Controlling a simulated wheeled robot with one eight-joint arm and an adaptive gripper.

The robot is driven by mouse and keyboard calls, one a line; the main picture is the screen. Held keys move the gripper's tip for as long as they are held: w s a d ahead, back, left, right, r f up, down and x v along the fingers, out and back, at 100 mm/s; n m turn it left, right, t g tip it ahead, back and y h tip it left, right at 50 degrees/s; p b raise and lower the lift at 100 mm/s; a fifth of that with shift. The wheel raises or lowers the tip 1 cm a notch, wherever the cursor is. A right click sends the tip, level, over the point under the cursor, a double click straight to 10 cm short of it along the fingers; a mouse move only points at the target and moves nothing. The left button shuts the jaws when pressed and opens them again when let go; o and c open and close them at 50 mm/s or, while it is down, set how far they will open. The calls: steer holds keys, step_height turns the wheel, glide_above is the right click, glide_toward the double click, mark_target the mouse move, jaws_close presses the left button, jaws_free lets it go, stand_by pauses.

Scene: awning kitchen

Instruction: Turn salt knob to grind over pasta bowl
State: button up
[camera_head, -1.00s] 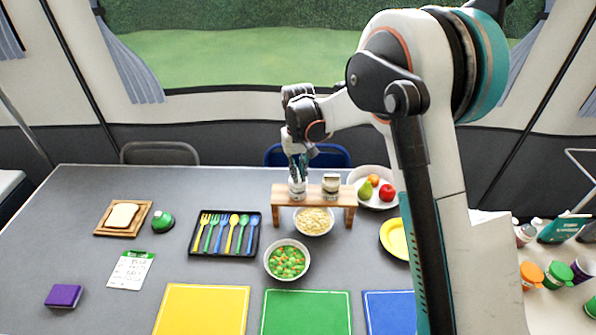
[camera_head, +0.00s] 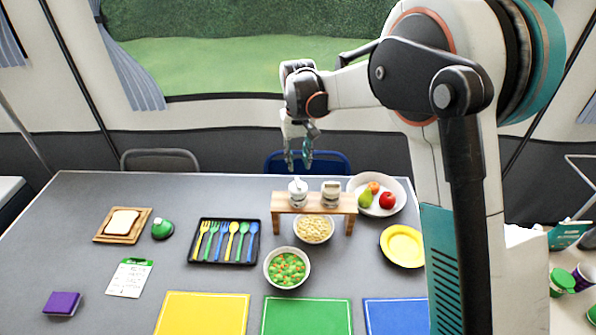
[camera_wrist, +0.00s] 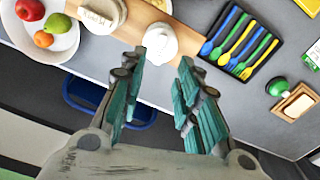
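Two white grinders stand upright on a small wooden stand: the left grinder (camera_head: 298,191) and the right grinder (camera_head: 331,193). I cannot tell from any lettering which is salt. The pasta bowl (camera_head: 314,229) sits below the stand's front edge. My gripper (camera_head: 298,165) is above and behind the left grinder, apart from it. In the wrist view, my gripper's teal fingers (camera_wrist: 163,60) are spread and empty, pointing toward the left grinder (camera_wrist: 163,42). The right grinder (camera_wrist: 101,14) shows beside it. The pasta bowl is not seen in the wrist view.
The wooden stand (camera_head: 345,205) has a fruit plate (camera_head: 357,181) at its right and a cutlery tray (camera_head: 194,256) at its left. A bowl of vegetables (camera_head: 287,268) sits in front. A yellow plate (camera_head: 402,246) is at the right. A blue chair (camera_head: 335,158) stands behind the table.

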steer(key=shift+r, duration=2)
steer(key=s+d+r+m+t+b, duration=0.1)
steer(key=s+d+r+t, duration=0.1)
steer(key=s+d+r, duration=0.5)
steer(key=s+d+r+t+b, duration=0.1)
steer(key=s+d+r+t, duration=0.15)
steer(key=s+d, duration=0.45)
steer(key=s+d+f+t, duration=0.1)
steer(key=s+d+f, duration=0.1)
steer(key=s, duration=0.7)
steer(key=s+d+f+m+t+b, duration=0.1)
steer(key=s+d+f, duration=0.2)
steer(key=s, duration=0.6)
steer(key=shift+d+f+m+t, duration=0.2)
steer(key=shift+m+t, duration=0.1)
steer(key=shift+t, duration=0.05)
